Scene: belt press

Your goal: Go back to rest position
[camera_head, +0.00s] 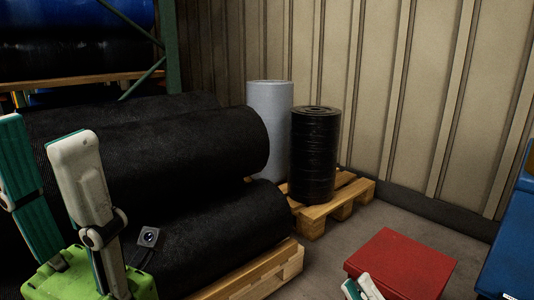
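My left gripper (42,130) stands large at the lower left, close to the camera. Its two white fingers with teal inner faces point upward from a green body, apart from each other with nothing seen between them. A small dark camera sits beside it. The rest of the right gripper is out of frame.
Large black rolls (190,140) lie stacked on a pallet (265,275) behind my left gripper. A red box (405,262) and a blue object (512,240) are at right.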

